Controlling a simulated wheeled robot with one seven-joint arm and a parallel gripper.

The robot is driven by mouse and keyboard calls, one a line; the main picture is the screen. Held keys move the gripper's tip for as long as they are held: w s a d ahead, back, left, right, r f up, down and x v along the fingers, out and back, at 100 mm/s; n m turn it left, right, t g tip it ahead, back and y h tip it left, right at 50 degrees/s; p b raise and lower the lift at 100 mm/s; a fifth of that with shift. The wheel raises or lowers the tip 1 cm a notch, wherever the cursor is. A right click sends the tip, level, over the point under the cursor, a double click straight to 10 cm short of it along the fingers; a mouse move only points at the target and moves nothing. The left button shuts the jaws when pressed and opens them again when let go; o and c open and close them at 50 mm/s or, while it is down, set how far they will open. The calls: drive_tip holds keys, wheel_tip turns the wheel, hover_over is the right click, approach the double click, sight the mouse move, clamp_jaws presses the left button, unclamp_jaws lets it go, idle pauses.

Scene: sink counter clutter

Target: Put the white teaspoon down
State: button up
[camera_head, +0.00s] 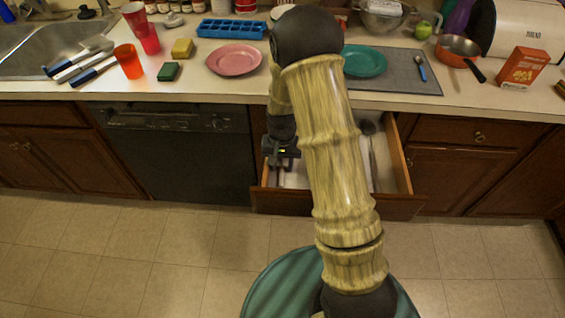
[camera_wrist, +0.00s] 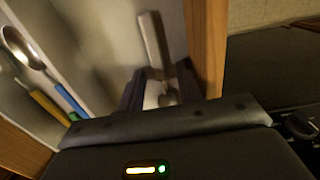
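The pale teaspoon (camera_wrist: 150,35) shows in the wrist view inside the open drawer, its handle pointing away and its small end between my fingers. My gripper (camera_wrist: 162,88) is low in the drawer, close to its wooden side wall. Its two dark fingers stand apart with a gap around the spoon, so it looks open. In the head view my gripper (camera_head: 281,160) reaches down into the left part of the drawer (camera_head: 401,160). The teaspoon cannot be made out clearly there.
In the wrist view, a blue-handled spoon (camera_wrist: 24,46) and a yellow-handled utensil (camera_wrist: 48,106) lie left of my gripper. A long grey utensil (camera_head: 371,145) lies at the drawer's right. Above, the counter holds a pink plate (camera_head: 234,60) and a teal plate (camera_head: 365,61).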

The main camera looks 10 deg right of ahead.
sight(282, 168)
wheel_tip(282, 168, up, 12)
drive_tip(key=shift+p, duration=0.3)
idle(0.3)
drive_tip(key=shift+r, duration=0.1)
idle(0.4)
drive_tip(key=s+d+r+n+t, duration=0.1)
drive_tip(key=s+r, duration=0.4)
drive_tip(key=s, duration=1)
drive_tip(key=n+t, duration=0.1)
drive_tip(key=n, duration=0.1)
drive_tip(key=shift+s+n+t, duration=0.15)
drive_tip(key=shift+n+t, duration=0.15)
drive_tip(key=shift+t, duration=0.1)
drive_tip(key=shift+d, duration=0.15)
